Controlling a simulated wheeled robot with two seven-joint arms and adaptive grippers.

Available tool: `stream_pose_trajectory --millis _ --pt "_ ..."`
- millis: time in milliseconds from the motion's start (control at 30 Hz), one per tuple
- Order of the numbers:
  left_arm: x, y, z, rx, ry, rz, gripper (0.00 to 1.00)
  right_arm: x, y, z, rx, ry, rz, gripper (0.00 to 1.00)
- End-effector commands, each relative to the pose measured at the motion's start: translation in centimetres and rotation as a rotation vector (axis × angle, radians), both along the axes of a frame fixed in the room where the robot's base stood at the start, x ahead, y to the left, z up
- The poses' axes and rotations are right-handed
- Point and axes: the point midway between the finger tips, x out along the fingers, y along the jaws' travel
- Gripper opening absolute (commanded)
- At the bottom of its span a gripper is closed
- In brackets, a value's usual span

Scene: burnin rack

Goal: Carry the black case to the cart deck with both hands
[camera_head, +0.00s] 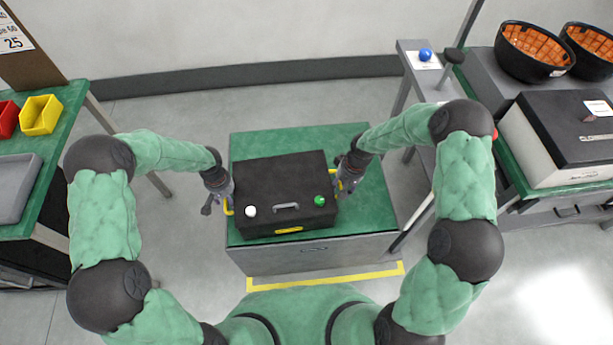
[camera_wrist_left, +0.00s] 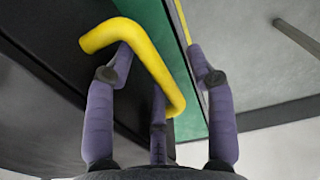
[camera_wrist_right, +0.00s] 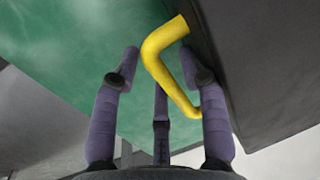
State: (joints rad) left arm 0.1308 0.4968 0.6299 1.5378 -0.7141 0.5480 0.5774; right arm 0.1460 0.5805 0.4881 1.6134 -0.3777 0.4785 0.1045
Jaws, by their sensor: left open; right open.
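The black case (camera_head: 284,185) lies flat on a low unit with a green top (camera_head: 300,141); I cannot tell whether this is the cart deck. Its lid carries a grey handle, a white knob and a green knob. My left gripper (camera_head: 217,200) is open at the case's left side, its fingers around the yellow side handle (camera_wrist_left: 135,55) in the left wrist view. My right gripper (camera_head: 345,182) is open at the right side, with the other yellow handle (camera_wrist_right: 165,60) between its fingers in the right wrist view. Neither gripper is closed on a handle.
A green bench at left holds a yellow bin (camera_head: 41,115), a red bin and a grey tray (camera_head: 17,187). At right stand black bowls (camera_head: 535,51), a black-lidded white box (camera_head: 560,140) and a narrow stand with a blue ball (camera_head: 425,54). Yellow tape (camera_head: 325,277) marks the floor.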

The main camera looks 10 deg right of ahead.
Motion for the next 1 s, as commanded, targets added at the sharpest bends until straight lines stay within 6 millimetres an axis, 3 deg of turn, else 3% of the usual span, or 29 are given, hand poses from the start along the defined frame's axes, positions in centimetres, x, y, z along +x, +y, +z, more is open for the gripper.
stream_pose_trajectory --millis 467,1000 --pt "0.3 -0.1 0.8 -0.002 -0.008 0.001 0.81 -0.1 0.2 -0.1 0.001 0.003 0.002 0.44" --pt "0.2 0.0 7.4 0.000 -0.007 0.000 0.81 -0.1 0.2 -0.1 0.002 0.003 0.003 0.44"
